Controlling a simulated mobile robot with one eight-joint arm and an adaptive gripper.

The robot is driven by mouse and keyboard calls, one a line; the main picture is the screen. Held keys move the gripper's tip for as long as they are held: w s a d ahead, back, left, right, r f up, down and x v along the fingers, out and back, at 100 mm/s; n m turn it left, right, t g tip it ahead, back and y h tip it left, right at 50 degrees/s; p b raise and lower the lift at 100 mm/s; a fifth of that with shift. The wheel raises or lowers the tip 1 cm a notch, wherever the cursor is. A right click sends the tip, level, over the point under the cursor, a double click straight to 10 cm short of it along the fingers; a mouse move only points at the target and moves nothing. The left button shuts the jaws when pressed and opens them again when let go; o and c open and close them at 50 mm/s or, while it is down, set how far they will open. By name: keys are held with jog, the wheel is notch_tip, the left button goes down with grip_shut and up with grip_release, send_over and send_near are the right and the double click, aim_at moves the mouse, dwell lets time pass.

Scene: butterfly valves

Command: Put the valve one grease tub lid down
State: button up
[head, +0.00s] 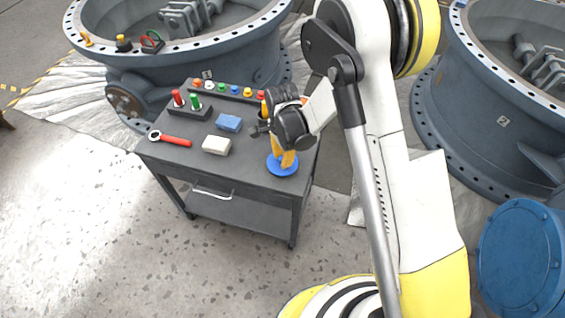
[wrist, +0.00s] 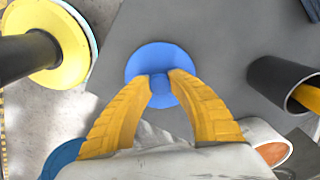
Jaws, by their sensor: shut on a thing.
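The blue round lid (head: 283,168) with a central knob is at the front right corner of the grey cart's top. In the wrist view the lid (wrist: 147,60) lies flat between my fingertips. My gripper (head: 282,160) points down with its yellow fingers shut on the lid's knob; they also show in the wrist view (wrist: 160,82). I cannot tell whether the lid touches the cart top or hangs just above it. A pale open tub with orange contents (wrist: 272,153) shows at the lower right of the wrist view, partly cut off.
Large valves flank the cart.

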jog(key=shift+f, duration=0.45)
jog(key=shift+f, duration=0.2)
jog(key=o, duration=0.8)
jog(key=shift+o, duration=0.2)
jog(key=shift+r, duration=0.15)
